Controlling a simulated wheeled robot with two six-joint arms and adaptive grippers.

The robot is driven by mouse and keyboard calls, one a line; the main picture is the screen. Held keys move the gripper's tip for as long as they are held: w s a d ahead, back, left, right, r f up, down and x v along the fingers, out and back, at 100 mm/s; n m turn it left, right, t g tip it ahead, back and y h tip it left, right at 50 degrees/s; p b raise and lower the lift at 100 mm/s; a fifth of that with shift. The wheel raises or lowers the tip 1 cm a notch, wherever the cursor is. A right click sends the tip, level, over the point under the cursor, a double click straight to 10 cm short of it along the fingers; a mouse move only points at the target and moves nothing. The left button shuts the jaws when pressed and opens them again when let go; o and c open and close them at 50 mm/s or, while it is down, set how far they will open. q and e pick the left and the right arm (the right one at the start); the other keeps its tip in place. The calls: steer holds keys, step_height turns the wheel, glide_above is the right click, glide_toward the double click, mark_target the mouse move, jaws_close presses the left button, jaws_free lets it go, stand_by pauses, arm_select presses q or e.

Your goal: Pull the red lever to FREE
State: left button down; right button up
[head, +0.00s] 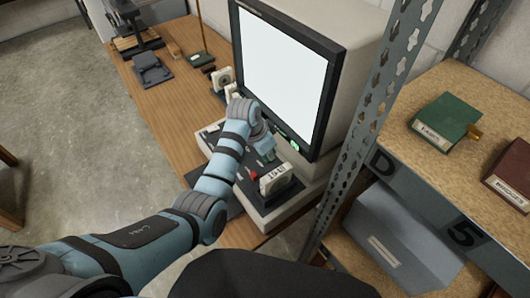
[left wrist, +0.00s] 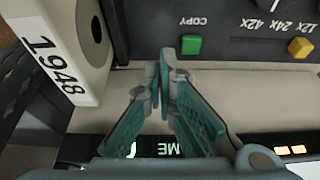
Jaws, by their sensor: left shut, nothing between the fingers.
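A small red part (head: 253,176), which looks like the red lever, shows on the dark front panel of the reader machine (head: 283,204) in the head view. Its setting and any FREE mark are too small to read. My left gripper (head: 268,152) is above the panel, below the screen and just beyond the red part. Its teal fingers (left wrist: 167,58) are shut and empty in the left wrist view. There they are near the green COPY button (left wrist: 191,45); the red lever is not visible in that view. My right gripper is not in view.
A yellow knob (left wrist: 300,47) with 12x 24x 42x marks is on the panel. A white-labelled box (left wrist: 60,45) stands close to the gripper. The lit screen (head: 281,72) rises behind it. A metal shelf post (head: 375,110) stands to the right.

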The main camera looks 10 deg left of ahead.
mark_target(254, 176)
arm_select(q)
steer(key=x, duration=0.1)
steer(key=b+x, duration=0.1)
steer(key=x, duration=0.3)
steer(key=shift+s+a+f, duration=0.1)
steer(key=shift+s+f, duration=0.15)
steer(key=shift+f, duration=0.1)
steer(key=s+a+p, duration=0.1)
steer(key=s+a, duration=0.1)
steer(key=s, duration=0.1)
steer(key=shift+a+r+p, duration=0.2)
steer(key=shift+r+p, duration=0.15)
steer(key=shift+p, duration=0.05)
steer(key=shift+f, duration=0.1)
steer(key=shift+w, duration=0.1)
